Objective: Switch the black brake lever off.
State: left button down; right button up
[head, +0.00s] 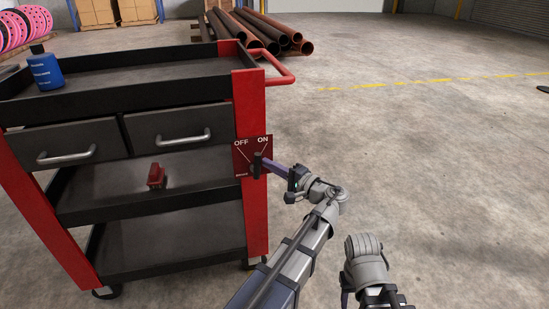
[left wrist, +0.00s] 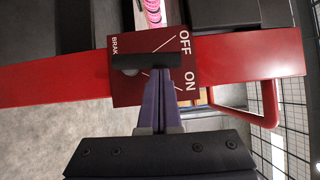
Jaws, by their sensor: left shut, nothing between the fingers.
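The black brake lever (head: 257,165) sits on a dark red plate (head: 243,150) on the cart's near right post. The plate carries the words OFF and ON with white lines. In the left wrist view the lever (left wrist: 150,62) is a black bar pointing between the OFF and ON marks. My left gripper (head: 263,161) is shut and empty, its purple fingers together. Its fingertips (left wrist: 163,73) are at the lever's ON side; whether they touch it I cannot tell. They hide part of the plate. My right gripper is not in view.
The cart (head: 150,95) has red posts, drawers and shelves. A blue bottle (head: 46,70) stands on its top and a small red object (head: 156,176) on a shelf. A red handle (head: 280,70) juts out right. Brown pipes (head: 262,33) lie behind.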

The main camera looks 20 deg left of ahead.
aim_at(259, 163)
pick_arm(q)
jog(key=n+p, duration=0.1)
jog(key=s+a+r+n+h+p, duration=0.1)
jog(key=p, duration=0.1)
jog(key=n+h+p, duration=0.1)
jog(key=shift+s+a+r+p, duration=0.2)
jog(key=shift+a+r+p, duration=0.15)
jog(key=shift+a+p, duration=0.05)
jog(key=shift+s+a+f+n+h+p, duration=0.1)
jog(key=shift+a+n+h+p, duration=0.1)
jog(key=shift+n+h+p, duration=0.25)
jog(key=shift+s+a+f, duration=0.1)
jog(key=shift+a, duration=0.05)
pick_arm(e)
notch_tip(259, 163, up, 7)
pick_arm(q)
jog(key=shift+a, duration=0.15)
